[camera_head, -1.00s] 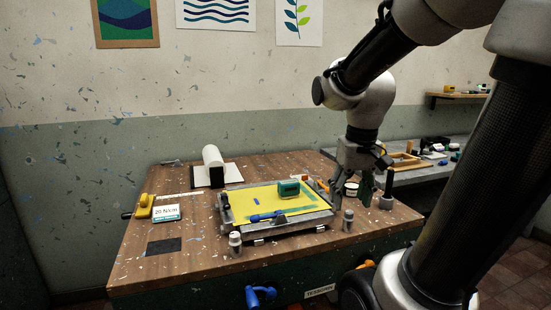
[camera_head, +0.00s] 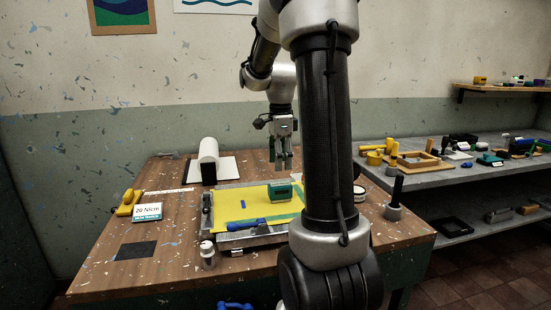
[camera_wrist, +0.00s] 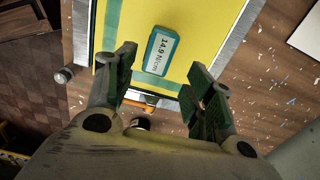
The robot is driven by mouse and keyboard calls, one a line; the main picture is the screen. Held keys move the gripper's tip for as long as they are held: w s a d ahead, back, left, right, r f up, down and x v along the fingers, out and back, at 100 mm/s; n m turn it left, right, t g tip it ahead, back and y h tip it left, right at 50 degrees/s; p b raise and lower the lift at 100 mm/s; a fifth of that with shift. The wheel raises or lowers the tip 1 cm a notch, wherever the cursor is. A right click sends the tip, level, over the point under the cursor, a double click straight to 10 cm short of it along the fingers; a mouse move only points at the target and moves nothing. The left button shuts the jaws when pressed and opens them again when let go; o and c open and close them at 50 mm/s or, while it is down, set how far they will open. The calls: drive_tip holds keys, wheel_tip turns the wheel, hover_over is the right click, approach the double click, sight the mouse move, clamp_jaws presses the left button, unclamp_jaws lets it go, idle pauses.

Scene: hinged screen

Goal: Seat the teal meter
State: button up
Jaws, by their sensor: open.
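The teal meter (camera_head: 279,191) lies on the yellow sheet of the screen frame (camera_head: 232,207), near its right side. In the wrist view the teal meter (camera_wrist: 160,51) shows a pale display that seems to read 14.9 N/cm. It lies ahead of and between the open fingers, apart from them. My gripper (camera_head: 281,166) hangs fingers-down above the far right part of the frame, open and empty. In the wrist view my gripper (camera_wrist: 160,78) shows both green-padded fingers spread wide. My arm hides the frame's right edge in the head view.
A blue-handled tool (camera_head: 246,224) lies on the frame's near side. A 20 N/cm card (camera_head: 147,212), a yellow tool (camera_head: 129,203) and a dark square (camera_head: 136,250) are at the table's left. A white roll (camera_head: 208,160) stands behind. A metal jar (camera_head: 207,254) stands in front.

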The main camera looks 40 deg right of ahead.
sight(280, 184)
drive_tip(key=shift+f, duration=3.95)
drive_tip(key=shift+c, duration=0.4)
drive_tip(key=c, duration=0.8)
drive_tip(key=shift+r, duration=2.05)
